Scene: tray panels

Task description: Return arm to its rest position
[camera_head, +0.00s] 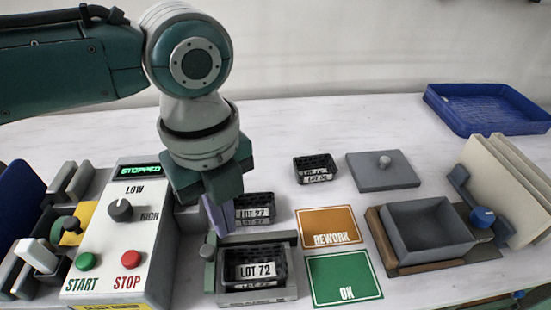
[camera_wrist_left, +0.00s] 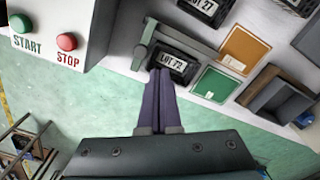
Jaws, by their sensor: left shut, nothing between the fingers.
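My left gripper (camera_head: 217,222) hangs from the arm that comes in from the left, in the middle of the head view. Its purple fingers are shut with nothing between them, and also show in the left wrist view (camera_wrist_left: 163,78). The fingertips are just left of a black tray labelled LOT 72 (camera_head: 258,287). In the left wrist view the same tray (camera_wrist_left: 172,64) lies just beyond the fingertips. I cannot tell whether they touch its grey holder (camera_head: 262,298). My right gripper is not in view.
A control box (camera_head: 118,235) with START and STOP buttons stands left of the gripper; its display reads STOPPED. An orange REWORK card (camera_head: 328,226) and green OK card (camera_head: 343,278) lie right. A grey open box (camera_head: 427,228), grey lidded plate (camera_head: 383,179) and blue basket (camera_head: 487,107) stand farther right.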

